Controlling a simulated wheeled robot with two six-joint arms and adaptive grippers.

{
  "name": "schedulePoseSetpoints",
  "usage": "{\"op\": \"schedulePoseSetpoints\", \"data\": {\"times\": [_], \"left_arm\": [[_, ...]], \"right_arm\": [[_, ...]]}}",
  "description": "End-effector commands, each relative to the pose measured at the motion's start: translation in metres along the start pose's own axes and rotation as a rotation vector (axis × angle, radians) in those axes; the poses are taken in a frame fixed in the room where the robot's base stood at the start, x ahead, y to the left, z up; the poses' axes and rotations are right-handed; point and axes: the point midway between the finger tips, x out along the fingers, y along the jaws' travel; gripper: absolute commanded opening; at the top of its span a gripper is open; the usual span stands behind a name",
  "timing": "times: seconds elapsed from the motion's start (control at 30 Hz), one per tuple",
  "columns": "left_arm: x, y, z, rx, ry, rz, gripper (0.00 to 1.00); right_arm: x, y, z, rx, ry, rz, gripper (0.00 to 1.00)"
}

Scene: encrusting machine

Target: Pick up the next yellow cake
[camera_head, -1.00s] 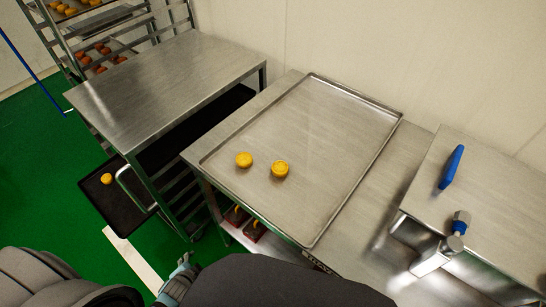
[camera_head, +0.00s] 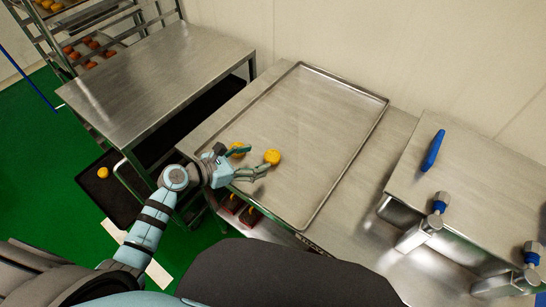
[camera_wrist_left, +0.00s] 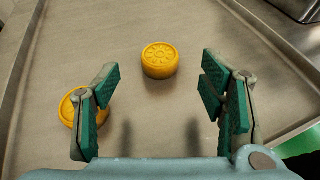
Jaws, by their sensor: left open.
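Two round yellow cakes rest on a large metal tray (camera_head: 318,112). The right cake (camera_head: 272,157) shows fully in the left wrist view (camera_wrist_left: 160,60), ahead of the fingers and roughly midway between them. The left cake (camera_head: 238,150) is partly hidden by my left gripper; in the wrist view (camera_wrist_left: 70,108) it lies behind the left finger. My left gripper (camera_head: 252,165) is open and empty over the tray's near-left part, and no finger clearly touches the right cake. A third yellow cake (camera_head: 103,172) lies on a low black tray at the left. My right gripper is out of view.
A bare steel table (camera_head: 160,80) stands left of the tray, with a rack (camera_head: 95,45) of cakes behind it. At the right is a steel machine (camera_head: 470,190) with a blue piece (camera_head: 433,150) on top. The tray's upper part is clear.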

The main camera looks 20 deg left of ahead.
Motion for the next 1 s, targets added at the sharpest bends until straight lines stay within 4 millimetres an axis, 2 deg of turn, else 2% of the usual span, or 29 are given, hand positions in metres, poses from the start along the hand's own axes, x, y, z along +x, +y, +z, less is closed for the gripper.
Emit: {"op": "schedulePoseSetpoints", "data": {"times": [0.33, 0.57, 0.9, 1.0], "left_arm": [[0.057, -0.001, -0.003, -0.003, -0.002, -0.001, 0.65], [0.061, -0.001, -0.003, -0.002, 0.000, 0.000, 0.65], [0.060, -0.001, -0.003, -0.002, 0.001, 0.001, 0.13], [0.060, -0.001, -0.004, -0.002, 0.002, 0.001, 0.13]], "right_arm": [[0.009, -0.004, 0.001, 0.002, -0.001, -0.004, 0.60], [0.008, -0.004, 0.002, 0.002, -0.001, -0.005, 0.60], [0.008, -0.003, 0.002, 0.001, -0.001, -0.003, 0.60], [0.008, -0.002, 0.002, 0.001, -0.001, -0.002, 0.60]]}}
